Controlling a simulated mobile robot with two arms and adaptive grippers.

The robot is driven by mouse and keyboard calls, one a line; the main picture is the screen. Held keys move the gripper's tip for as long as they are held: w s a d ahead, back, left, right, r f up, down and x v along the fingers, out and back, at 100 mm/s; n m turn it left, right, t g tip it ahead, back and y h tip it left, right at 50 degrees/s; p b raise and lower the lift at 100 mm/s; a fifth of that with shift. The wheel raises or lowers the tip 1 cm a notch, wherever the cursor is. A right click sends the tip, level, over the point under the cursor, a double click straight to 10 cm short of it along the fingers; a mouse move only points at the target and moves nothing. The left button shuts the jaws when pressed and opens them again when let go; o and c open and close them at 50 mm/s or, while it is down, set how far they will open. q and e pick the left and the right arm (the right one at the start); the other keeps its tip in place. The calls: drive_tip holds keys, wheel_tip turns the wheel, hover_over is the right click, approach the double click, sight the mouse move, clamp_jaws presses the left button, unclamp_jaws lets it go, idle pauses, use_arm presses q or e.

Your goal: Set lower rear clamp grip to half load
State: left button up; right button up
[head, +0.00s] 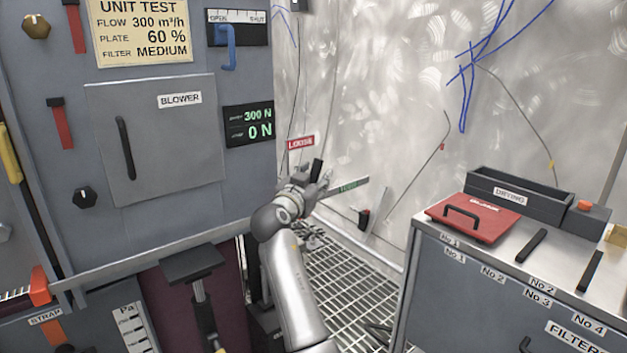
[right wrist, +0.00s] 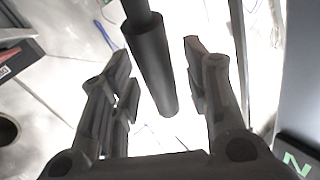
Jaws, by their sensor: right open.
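My right gripper (head: 314,180) is beside the right edge of the grey unit. In the right wrist view it is open (right wrist: 157,53), with a dark cylindrical handle (right wrist: 150,65) between its fingers. A gap shows on each side of the handle. In the head view a short black handle (head: 317,169) shows at the gripper, below a red label that seems to read LOOSE (head: 301,142). A grey strip with green marking (head: 347,186) sticks out to the right. The force display (head: 248,125) reads 300 N above and 0 N below. My left gripper is not in view.
The grey unit has a BLOWER door (head: 157,140) and an OPEN/SHUT slider with a blue handle (head: 227,48). At right stands a cabinet (head: 487,292) with a red lid (head: 474,222) and a DRYING tray (head: 520,196). Floor grating (head: 350,285) lies between them.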

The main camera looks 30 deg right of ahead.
clamp_jaws()
idle(0.3)
